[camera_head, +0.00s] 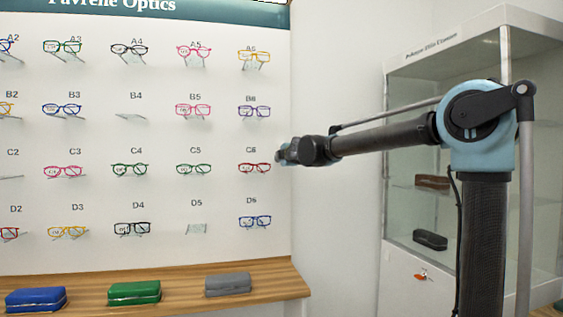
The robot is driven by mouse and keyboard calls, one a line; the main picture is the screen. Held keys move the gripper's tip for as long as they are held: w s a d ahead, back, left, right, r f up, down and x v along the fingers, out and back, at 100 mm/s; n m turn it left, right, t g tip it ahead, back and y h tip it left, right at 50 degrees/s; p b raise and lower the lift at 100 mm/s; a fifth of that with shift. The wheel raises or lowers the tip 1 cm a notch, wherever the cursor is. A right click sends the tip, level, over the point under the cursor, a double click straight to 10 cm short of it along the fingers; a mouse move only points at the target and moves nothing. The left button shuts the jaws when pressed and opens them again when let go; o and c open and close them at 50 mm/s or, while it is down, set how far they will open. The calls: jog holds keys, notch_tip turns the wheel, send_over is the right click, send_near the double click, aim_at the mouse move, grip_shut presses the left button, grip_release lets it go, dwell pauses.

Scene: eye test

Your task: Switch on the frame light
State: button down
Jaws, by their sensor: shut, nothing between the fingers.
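A white display board (170,145) fills the left of the head view, with rows of coloured eyeglass frames and labels such as A3 and D6. No lit lamp and no clear light switch can be made out. My gripper (281,157) is small in view at the board's right edge, in front of it, just right of the C6 label. It is shut and empty. The red glasses (254,168) under C6 are just left of and below it. I cannot tell whether the gripper touches the board.
A wooden shelf (285,285) below the board holds a blue case (36,299), a green case (134,292) and a grey case (228,284). A glass cabinet (410,100) stands behind my arm at right, with a dark case (430,240) inside and a small red item (421,275) on its front.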

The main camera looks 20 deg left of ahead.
jog(key=s+d+f, duration=0.1)
jog(key=s+d, duration=0.5)
jog(key=s, duration=0.4)
jog(key=shift+s+d+f, duration=0.35)
jog(key=shift+s, duration=0.05)
jog(key=s+d+f+m+g+h, duration=0.1)
jog(key=s+d+f+m+h, duration=0.15)
jog(key=d+f+m, duration=0.65)
jog(key=s+d+f+g+h, duration=0.1)
jog(key=d+f+h, duration=0.35)
jog(key=d, duration=1.15)
jog(key=s+d+f+m+g+h, duration=0.1)
jog(key=s+d+f+m+h, duration=0.15)
jog(key=d+f+m, duration=0.65)
jog(key=s+d+f+m+g+h, duration=0.15)
jog(key=s+d+f+g, duration=0.35)
jog(key=s+d+f, duration=0.65)
jog(key=s+f+m+g+y, duration=0.2)
jog(key=s+f+m+g, duration=0.1)
jog(key=s+f, duration=0.7)
jog(key=s+d+m, duration=0.1)
jog(key=s, duration=0.2)
jog(key=shift+s+f+m+g, duration=0.3)
jog(key=shift+s+m+g, duration=0.05)
jog(key=shift+g, duration=0.05)
jog(key=shift+a, duration=0.1)
